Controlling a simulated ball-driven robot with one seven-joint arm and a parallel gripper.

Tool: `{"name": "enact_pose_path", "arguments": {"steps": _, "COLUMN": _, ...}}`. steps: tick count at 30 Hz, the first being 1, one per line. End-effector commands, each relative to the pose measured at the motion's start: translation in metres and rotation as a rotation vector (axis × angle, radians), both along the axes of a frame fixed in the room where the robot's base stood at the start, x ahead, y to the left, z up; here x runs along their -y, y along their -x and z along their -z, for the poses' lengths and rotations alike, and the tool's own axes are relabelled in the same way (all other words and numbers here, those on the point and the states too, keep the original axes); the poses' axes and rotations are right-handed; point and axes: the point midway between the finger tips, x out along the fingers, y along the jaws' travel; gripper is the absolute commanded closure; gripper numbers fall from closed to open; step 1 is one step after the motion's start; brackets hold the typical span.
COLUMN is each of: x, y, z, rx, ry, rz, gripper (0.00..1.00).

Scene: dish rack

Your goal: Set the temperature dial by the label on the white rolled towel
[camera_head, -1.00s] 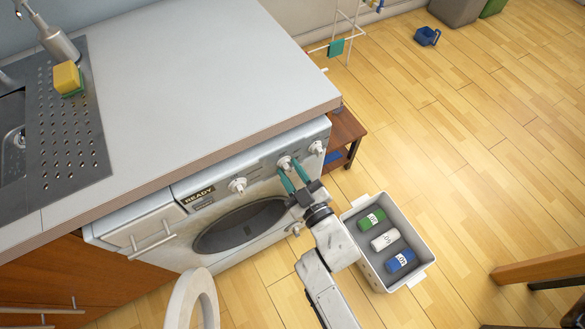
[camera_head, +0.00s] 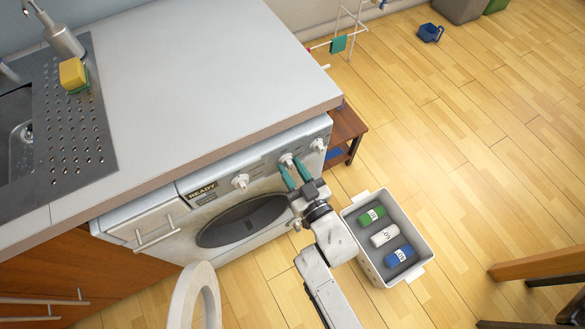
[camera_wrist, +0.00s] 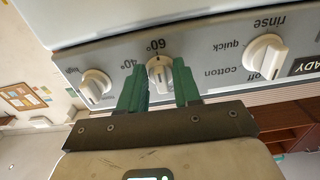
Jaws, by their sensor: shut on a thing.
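The temperature dial (camera_wrist: 159,77) is the white middle knob on the washing machine's panel, with 40° and 60° marks printed beside it. In the wrist view the marks appear upside down, and 60° lies just above the knob. My gripper (camera_wrist: 160,88) is shut on this dial, a green finger on each side; the fingers hide part of it. In the head view my gripper (camera_head: 292,172) reaches the panel from the front right. The white rolled towel (camera_head: 384,236) lies in the bin between a green and a blue one. Its dark label is tiny, upside down and hard to read.
A cotton/rinse knob (camera_wrist: 264,55) and another knob (camera_wrist: 95,88) flank the dial. The countertop (camera_head: 220,60) overhangs the panel. The grey bin (camera_head: 424,262) stands beside my arm. The round door (camera_head: 190,295) is open at the front.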

Motion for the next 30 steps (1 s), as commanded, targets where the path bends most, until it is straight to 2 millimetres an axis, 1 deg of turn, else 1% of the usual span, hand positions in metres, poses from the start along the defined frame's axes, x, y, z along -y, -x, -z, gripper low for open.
{"name": "enact_pose_path", "arguments": {"steps": 1, "x": 0.001, "y": 0.001, "z": 0.004, "rx": -0.007, "ry": 0.001, "rz": 0.001, "gripper": 0.98}}
{"name": "enact_pose_path", "arguments": {"steps": 5, "x": 0.001, "y": 0.001, "z": 0.004, "rx": -0.007, "ry": 0.002, "rz": 0.001, "gripper": 0.98}}
{"name": "enact_pose_path", "arguments": {"steps": 6, "x": 0.001, "y": 0.001, "z": 0.004, "rx": -0.007, "ry": 0.002, "rz": 0.001, "gripper": 0.66}}
{"name": "enact_pose_path", "arguments": {"steps": 8, "x": 0.001, "y": 0.001, "z": 0.003, "rx": -0.007, "ry": 0.002, "rz": 0.001, "gripper": 0.61}}
{"name": "enact_pose_path", "arguments": {"steps": 15, "x": 0.001, "y": 0.001, "z": 0.002, "rx": -0.002, "ry": 0.002, "rz": 0.001, "gripper": 0.61}}
{"name": "enact_pose_path", "arguments": {"steps": 19, "x": 0.006, "y": 0.009, "z": 0.002, "rx": -0.004, "ry": 0.000, "rz": 0.001, "gripper": 0.61}}
{"name": "enact_pose_path", "arguments": {"steps": 23, "x": 0.017, "y": 0.026, "z": 0.002, "rx": -0.005, "ry": 0.002, "rz": 0.000, "gripper": 0.61}}
{"name": "enact_pose_path", "arguments": {"steps": 30, "x": 0.043, "y": 0.065, "z": 0.003, "rx": -0.005, "ry": 0.002, "rz": 0.000, "gripper": 0.61}}
